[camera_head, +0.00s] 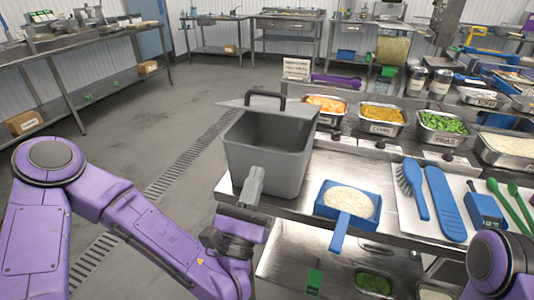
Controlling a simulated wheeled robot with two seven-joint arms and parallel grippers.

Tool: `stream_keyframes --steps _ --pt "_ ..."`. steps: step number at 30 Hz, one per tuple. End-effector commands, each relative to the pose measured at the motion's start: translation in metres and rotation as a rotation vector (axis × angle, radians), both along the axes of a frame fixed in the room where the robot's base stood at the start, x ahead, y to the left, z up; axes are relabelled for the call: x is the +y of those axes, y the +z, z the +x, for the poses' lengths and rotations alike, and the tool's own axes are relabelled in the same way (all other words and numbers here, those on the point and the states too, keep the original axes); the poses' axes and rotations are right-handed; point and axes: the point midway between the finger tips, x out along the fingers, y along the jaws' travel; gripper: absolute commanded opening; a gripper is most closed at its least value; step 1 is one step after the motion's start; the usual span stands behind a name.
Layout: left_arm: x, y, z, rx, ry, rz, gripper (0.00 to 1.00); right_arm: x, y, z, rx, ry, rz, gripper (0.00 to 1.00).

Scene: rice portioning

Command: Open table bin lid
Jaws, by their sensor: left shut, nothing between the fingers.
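The grey table bin (268,160) stands at the left end of the steel table. Its grey lid (300,108) with a dark handle is up at the back of the rim, and the bin's hollow inside shows. My left gripper (253,180) is in front of the bin's near wall, pointing up and shut with nothing in it. I cannot tell whether it touches the wall. Only a purple link of my right arm shows at the lower right; the right gripper is out of view.
A blue scoop (350,202) of rice lies right of the bin. A white board (455,240) holds a brush and blue and green tools. Steel food trays (382,128) line the back. Open floor lies to the left.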

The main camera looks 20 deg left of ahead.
Motion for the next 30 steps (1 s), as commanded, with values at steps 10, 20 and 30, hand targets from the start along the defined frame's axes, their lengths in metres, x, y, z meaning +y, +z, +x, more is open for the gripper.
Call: stream_keyframes --steps 10,20,30 --pt "-0.002 0.038 0.050 0.007 -0.001 0.002 0.00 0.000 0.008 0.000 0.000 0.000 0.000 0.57" --pt "-0.003 0.044 0.071 0.009 -0.003 0.001 0.00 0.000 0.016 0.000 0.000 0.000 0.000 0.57" --pt "-0.004 0.047 0.071 0.013 -0.005 0.001 0.00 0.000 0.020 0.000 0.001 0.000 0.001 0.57"
